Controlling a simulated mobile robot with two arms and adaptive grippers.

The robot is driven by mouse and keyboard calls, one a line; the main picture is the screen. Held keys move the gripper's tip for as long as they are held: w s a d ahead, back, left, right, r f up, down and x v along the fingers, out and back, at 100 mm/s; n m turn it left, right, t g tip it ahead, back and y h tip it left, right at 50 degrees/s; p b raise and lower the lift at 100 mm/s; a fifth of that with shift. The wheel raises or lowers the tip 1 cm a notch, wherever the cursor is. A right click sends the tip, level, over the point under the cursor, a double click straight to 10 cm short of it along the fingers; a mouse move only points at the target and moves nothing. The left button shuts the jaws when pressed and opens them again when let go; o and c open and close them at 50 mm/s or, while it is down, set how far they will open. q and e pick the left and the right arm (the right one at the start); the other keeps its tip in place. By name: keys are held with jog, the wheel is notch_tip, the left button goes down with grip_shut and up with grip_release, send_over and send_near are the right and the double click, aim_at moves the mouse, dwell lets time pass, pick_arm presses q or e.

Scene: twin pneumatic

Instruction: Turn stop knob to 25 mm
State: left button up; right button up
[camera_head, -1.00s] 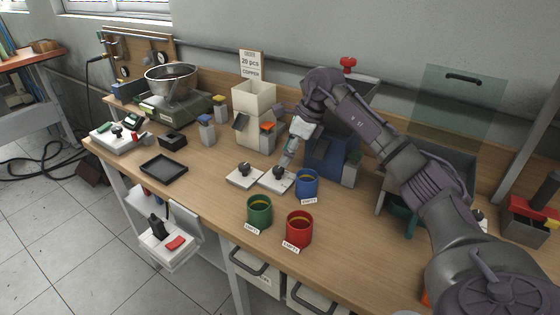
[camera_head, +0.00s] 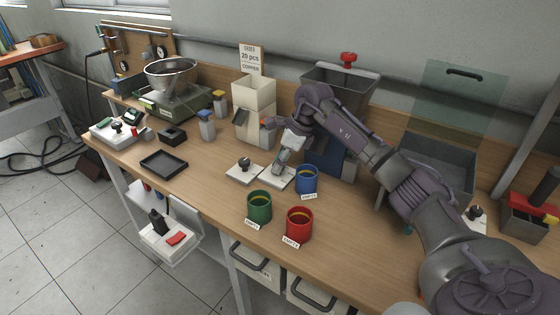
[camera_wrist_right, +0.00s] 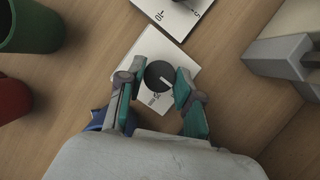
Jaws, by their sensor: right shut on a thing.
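My right gripper (camera_head: 280,167) is down at the right one of two small white plates (camera_head: 272,182) on the bench. In the right wrist view its teal-padded fingers (camera_wrist_right: 154,84) are on both sides of a round dark knob (camera_wrist_right: 158,74) and shut on it. The knob has a white pointer line. The white plate (camera_wrist_right: 147,54) carries small printed marks beside the knob, partly hidden and too small to read surely. The left plate (camera_head: 240,175) has its own dark knob (camera_head: 244,163). My left gripper is not in view.
A blue cup (camera_head: 307,182) stands close to the right plate. A green cup (camera_head: 259,208) and a red cup (camera_head: 299,225) stand nearer the front edge. A cream hopper tower (camera_head: 253,92) stands behind. A black tray (camera_head: 164,164) lies to the left.

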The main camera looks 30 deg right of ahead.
grip_shut()
jog(key=shift+m, duration=0.4)
jog(key=m+h, duration=0.1)
jog(key=m, duration=0.1)
jog(key=m+t+p, duration=0.1)
jog(key=m, duration=0.1)
jog(key=shift+r+m+h, duration=0.1)
jog(key=shift+m+h, duration=0.3)
jog(key=m+h, duration=0.1)
jog(key=m, duration=0.1)
jog(key=shift+a+m, duration=0.15)
jog(key=shift+m, duration=0.15)
jog(key=shift+m+h, duration=0.7)
jog(key=shift+m, duration=1)
jog(key=o, duration=1.1)
grip_release()
jog(key=shift+c, duration=0.2)
